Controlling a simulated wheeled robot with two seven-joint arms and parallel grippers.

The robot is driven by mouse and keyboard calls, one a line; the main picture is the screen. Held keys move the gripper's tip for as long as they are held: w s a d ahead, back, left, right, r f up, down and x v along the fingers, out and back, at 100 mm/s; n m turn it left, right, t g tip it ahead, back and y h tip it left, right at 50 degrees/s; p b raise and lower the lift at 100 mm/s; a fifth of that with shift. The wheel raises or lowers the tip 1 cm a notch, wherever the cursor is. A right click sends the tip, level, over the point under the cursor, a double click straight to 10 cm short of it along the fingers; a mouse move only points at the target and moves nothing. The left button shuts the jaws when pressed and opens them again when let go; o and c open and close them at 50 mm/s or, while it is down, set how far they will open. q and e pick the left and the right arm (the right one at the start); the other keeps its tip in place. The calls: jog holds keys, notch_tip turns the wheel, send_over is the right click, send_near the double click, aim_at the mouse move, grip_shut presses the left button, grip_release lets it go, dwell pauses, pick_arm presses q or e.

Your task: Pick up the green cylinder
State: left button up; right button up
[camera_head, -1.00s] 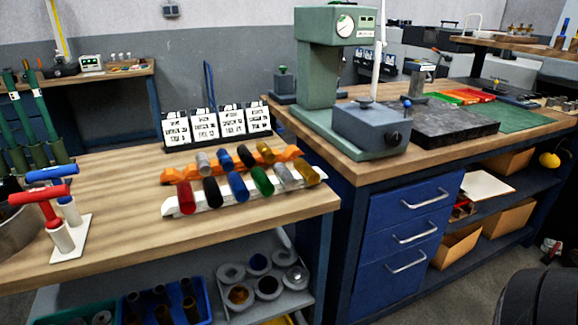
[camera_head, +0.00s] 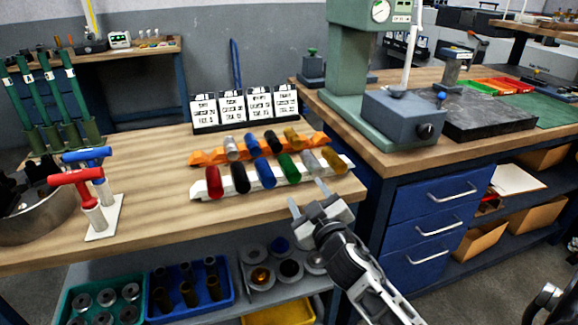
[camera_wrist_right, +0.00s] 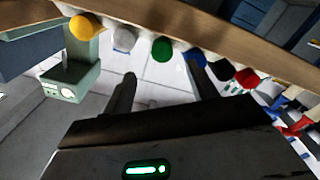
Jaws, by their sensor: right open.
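The green cylinder (camera_head: 289,167) lies in the white front rack (camera_head: 205,190) on the wooden bench, between a blue cylinder (camera_head: 263,172) and a grey one (camera_head: 311,161). In the right wrist view the green cylinder's round end (camera_wrist_right: 161,50) shows at the top centre, ahead of the fingers and apart from them. My right gripper (camera_head: 307,195) is open and empty, just in front of the rack near the bench's front edge. It also shows in the right wrist view (camera_wrist_right: 162,85). My left gripper is not in view.
An orange rack (camera_head: 208,157) with more cylinders stands just behind. Label cards (camera_head: 231,106) stand at the back. A red-handled tool (camera_head: 75,177) stands on a white plate at left. A green press (camera_head: 350,60) occupies the right bench. The left bench top has clear wood.

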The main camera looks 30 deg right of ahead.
aim_at(295, 178)
jog(key=x, duration=0.6)
jog(key=shift+w+a+f, duration=0.1)
jog(key=shift+w+f, duration=0.1)
jog(key=shift+w, duration=0.25)
grip_shut()
